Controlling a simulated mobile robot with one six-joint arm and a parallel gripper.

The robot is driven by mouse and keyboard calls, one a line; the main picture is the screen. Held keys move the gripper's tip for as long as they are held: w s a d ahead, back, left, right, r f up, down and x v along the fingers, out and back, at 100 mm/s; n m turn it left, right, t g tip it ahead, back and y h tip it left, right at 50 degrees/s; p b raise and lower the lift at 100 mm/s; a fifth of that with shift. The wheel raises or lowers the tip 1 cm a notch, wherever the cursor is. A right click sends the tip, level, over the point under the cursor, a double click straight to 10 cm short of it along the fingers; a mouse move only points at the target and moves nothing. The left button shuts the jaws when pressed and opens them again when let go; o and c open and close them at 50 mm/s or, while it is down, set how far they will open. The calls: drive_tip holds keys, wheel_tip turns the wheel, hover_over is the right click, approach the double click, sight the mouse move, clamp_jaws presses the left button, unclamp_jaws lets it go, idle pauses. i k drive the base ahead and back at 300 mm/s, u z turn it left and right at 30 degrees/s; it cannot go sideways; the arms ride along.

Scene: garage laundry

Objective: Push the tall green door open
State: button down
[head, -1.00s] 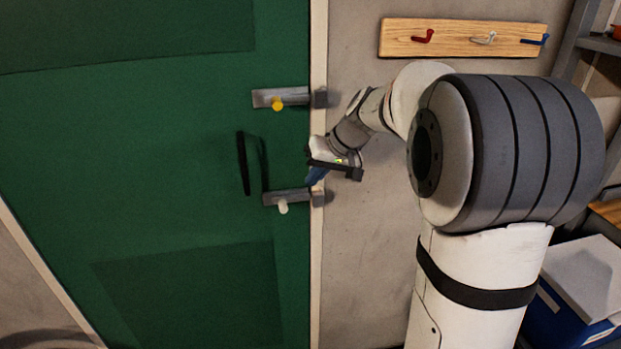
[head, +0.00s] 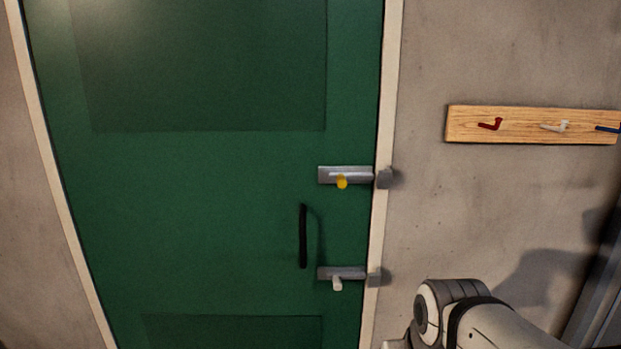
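The tall green door (head: 220,200) fills the left and middle of the head view and looks shut in its pale frame (head: 386,120). A black upright handle (head: 303,236) is near its right edge. Above the handle is a grey slide bolt (head: 360,175) with a yellow knob (head: 341,182). Below is a second slide bolt (head: 350,272) with a white knob (head: 337,284). Each bolt faces a grey keeper on the frame; I cannot tell whether either bar enters it. My arm is at the lower right, clear of the door. My gripper is out of view.
A wooden rail (head: 530,125) with red, white and blue hooks hangs on the grey wall (head: 470,210) right of the door. A dark grey upright (head: 597,290) stands at the far right edge. Nothing shows in front of the door.

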sight(197, 142)
drive_tip(key=z, duration=1.2)
drive_tip(key=k, duration=1.45)
drive_tip(key=u, duration=0.6)
drive_tip(key=i, duration=1)
drive_tip(key=u, duration=0.05)
